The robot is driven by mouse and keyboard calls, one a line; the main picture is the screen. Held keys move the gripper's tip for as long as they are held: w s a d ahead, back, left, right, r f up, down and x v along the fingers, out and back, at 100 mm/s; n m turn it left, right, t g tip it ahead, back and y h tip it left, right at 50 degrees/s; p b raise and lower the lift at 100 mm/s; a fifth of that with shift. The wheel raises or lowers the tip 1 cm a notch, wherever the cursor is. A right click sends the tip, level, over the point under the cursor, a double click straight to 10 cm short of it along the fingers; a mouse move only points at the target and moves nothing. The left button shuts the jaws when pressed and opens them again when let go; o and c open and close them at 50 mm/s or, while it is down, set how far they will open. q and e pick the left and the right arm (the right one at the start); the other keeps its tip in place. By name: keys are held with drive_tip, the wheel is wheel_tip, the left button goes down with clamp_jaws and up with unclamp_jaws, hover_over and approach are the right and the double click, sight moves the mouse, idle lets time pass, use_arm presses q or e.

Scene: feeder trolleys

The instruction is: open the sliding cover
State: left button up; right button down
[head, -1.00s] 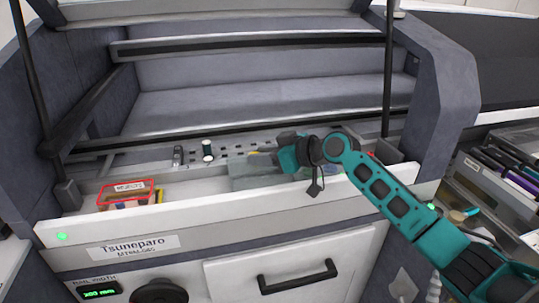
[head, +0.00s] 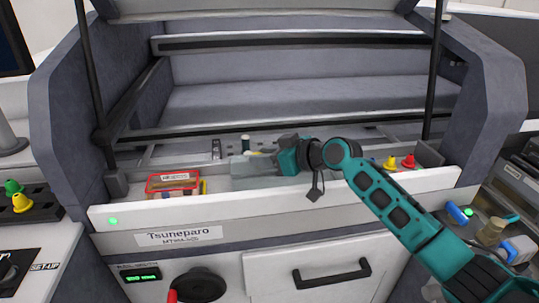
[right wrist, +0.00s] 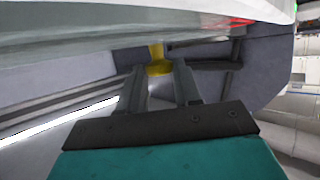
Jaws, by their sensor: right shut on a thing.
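The sliding cover (head: 241,171) is a clear, pale panel in the shallow tray behind the white front ledge, in the middle of the head view. My right gripper (head: 277,157) reaches over it from the right. In the right wrist view the two fingers (right wrist: 158,86) are close around a yellow piece (right wrist: 157,62), which I take for the cover's handle; the gripper is shut on it. In the head view my gripper and wrist hide part of the cover. My left gripper is not in view.
Yellow (head: 390,162) and red (head: 408,162) knobs stand at the tray's right. The white front ledge (head: 290,204) runs below.

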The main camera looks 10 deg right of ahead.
drive_tip(key=c, duration=0.8)
unclamp_jaws()
drive_tip(key=v, duration=1.3)
